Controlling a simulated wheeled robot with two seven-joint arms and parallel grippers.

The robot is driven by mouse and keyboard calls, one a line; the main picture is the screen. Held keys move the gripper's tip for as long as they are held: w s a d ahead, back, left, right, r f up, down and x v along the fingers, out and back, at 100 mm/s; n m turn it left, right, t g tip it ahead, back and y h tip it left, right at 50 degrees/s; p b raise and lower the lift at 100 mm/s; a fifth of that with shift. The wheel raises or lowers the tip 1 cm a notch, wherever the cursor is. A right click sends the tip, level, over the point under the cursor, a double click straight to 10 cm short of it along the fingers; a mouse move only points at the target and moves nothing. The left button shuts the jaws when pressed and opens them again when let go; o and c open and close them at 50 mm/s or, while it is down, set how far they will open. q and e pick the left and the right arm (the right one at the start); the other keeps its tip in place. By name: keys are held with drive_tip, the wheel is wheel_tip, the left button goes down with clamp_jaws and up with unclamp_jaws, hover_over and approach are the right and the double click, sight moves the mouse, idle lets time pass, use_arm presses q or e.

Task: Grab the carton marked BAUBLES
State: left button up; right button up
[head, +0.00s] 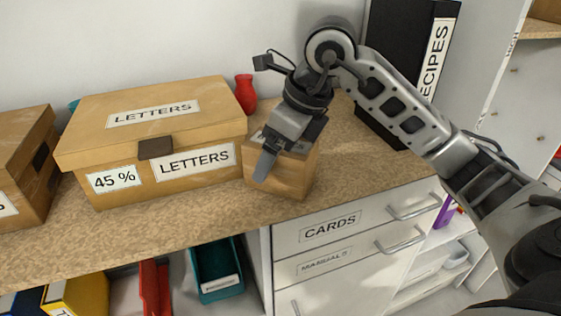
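No readable BAUBLES marking shows. A small brown carton (290,180) stands near the counter's front edge. A label on its top is mostly hidden by my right gripper, so I cannot read it. My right gripper (264,166) reaches in from the right and points down, in front of or over that carton's left part. One finger shows clearly; I cannot tell whether it is open or touches the carton. A brown box (28,160) at the far left has a label cut off by the picture edge. My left gripper is not in view.
A large box marked LETTERS (105,130) stands close left of the small carton, with a red vase (246,94) behind. A black RECIPES binder (390,70) stands at the back right. Drawers marked CARDS (365,215) and coloured bins lie below the counter.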

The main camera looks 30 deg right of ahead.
drive_tip(key=shift+w+f, duration=0.1)
drive_tip(key=shift+f, duration=0.15)
drive_tip(key=shift+f, duration=0.25)
idle(0.3)
drive_tip(key=c, duration=1.3)
